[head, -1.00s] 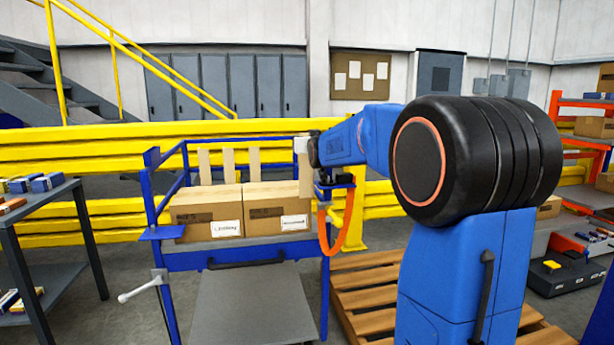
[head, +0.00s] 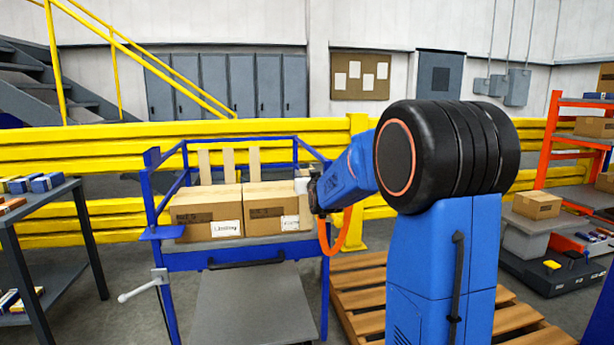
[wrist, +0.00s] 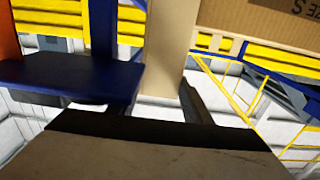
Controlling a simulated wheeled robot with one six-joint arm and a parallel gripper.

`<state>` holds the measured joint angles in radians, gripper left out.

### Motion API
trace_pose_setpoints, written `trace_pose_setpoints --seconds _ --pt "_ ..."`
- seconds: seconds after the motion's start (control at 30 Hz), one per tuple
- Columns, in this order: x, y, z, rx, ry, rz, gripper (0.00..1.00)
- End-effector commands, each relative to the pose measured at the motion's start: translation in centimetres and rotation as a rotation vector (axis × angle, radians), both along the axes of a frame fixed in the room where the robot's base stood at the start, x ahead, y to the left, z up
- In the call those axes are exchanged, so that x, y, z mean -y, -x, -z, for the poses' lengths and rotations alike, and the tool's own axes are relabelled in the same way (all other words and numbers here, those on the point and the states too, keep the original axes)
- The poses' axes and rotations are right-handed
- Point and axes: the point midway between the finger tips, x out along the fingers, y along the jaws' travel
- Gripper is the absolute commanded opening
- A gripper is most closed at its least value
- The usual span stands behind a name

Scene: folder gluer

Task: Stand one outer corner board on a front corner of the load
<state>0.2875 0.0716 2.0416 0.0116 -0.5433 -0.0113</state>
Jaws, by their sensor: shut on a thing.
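The load is two brown cartons side by side on a blue cart, the left carton (head: 195,207) and the right carton (head: 262,198). My gripper (head: 303,187) is at the right carton's front right corner, shut on a pale tan corner board (head: 305,207). In the wrist view the held board (wrist: 170,45) runs upright between the carton (wrist: 265,20) and a blue cart part (wrist: 75,80). I cannot tell whether it touches the carton or the deck. Several similar boards (head: 228,165) stand behind the cartons.
The blue cart frame (head: 168,260) has posts and rails around the load. A wooden pallet (head: 355,285) lies right of the cart. A dark shelf (head: 50,210) stands at left, and a yellow barrier (head: 100,147) runs behind.

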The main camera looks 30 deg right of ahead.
Motion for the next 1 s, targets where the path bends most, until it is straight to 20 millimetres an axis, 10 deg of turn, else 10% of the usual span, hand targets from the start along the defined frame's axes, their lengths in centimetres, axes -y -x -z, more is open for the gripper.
trace_pose_setpoints --seconds 0.8,0.83,1.0 --pt "0.0 0.0 1.7 -0.008 -0.005 0.0 0.1" --pt "0.0 0.0 1.8 -0.009 -0.005 0.0 0.49" --pt "0.1 0.0 2.0 -0.013 -0.007 0.001 0.52"
